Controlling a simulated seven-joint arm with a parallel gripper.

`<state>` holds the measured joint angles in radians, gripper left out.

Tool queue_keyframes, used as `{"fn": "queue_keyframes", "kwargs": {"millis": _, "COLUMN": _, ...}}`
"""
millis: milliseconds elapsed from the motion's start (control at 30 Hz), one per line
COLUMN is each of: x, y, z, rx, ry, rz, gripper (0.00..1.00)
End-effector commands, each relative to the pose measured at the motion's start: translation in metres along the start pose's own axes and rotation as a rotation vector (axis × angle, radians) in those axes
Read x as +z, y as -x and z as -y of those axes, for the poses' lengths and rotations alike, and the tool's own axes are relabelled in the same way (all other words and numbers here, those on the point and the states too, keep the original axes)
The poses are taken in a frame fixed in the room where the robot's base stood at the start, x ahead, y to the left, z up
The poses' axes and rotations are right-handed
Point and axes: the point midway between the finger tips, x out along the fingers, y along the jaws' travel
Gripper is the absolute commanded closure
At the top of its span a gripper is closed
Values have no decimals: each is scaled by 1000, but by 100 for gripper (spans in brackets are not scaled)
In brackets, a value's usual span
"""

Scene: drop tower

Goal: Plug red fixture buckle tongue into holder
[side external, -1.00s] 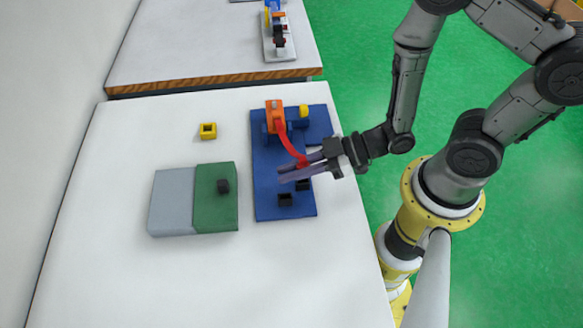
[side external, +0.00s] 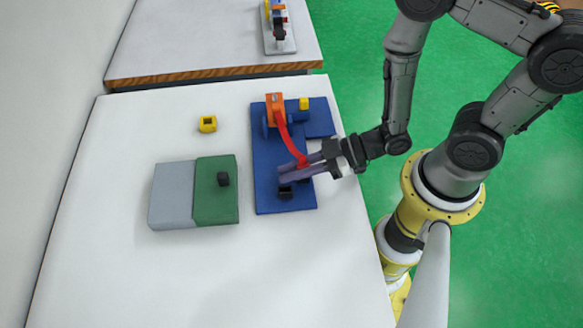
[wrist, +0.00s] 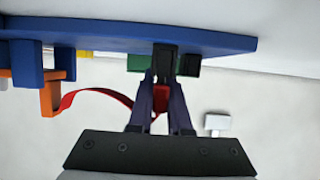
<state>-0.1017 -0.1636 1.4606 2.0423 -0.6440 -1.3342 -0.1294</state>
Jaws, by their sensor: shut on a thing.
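The red buckle tongue (side external: 302,162) hangs on a curved red strap (side external: 289,138) that runs from an orange block (side external: 275,109) on the blue board (side external: 264,178). My gripper (side external: 282,174) is shut on the tongue, over the lower part of the board. In the wrist view the tongue (wrist: 161,98) sits between the fingers of my gripper (wrist: 164,80). A black holder (wrist: 164,62) is right in front of it, close to the fingertips; I cannot tell whether they touch. A second black holder (wrist: 191,66) is beside it. In the side view one holder (side external: 285,192) shows; the fingers hide the other.
A grey and green block pair (side external: 174,195) with a small black piece on the green part (side external: 216,205) stands left of the board. A small yellow piece (side external: 207,124) lies on the white table (side external: 180,270). The table's front is clear.

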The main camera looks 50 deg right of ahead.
Motion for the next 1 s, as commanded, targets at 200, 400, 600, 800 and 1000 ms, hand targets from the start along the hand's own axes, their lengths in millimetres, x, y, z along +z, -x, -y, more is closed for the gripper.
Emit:
{"fn": "queue_keyframes", "kwargs": {"millis": 200, "x": 0, "y": 0, "z": 0, "rx": 0, "ry": 0, "rz": 0, "gripper": 100}}
{"fn": "queue_keyframes", "kwargs": {"millis": 400, "x": 1, "y": 0, "z": 0, "rx": 0, "ry": -1, "rz": 0, "gripper": 100}}
{"fn": "queue_keyframes", "kwargs": {"millis": 600, "x": 4, "y": -2, "z": 0, "rx": 0, "ry": 0, "rz": 0, "gripper": 80}}
{"fn": "queue_keyframes", "kwargs": {"millis": 800, "x": 4, "y": -1, "z": 0, "rx": -1, "ry": 0, "rz": 0, "gripper": 49}}
{"fn": "queue_keyframes", "kwargs": {"millis": 1000, "x": 3, "y": -1, "z": 1, "rx": -4, "ry": 0, "rz": 0, "gripper": 49}}
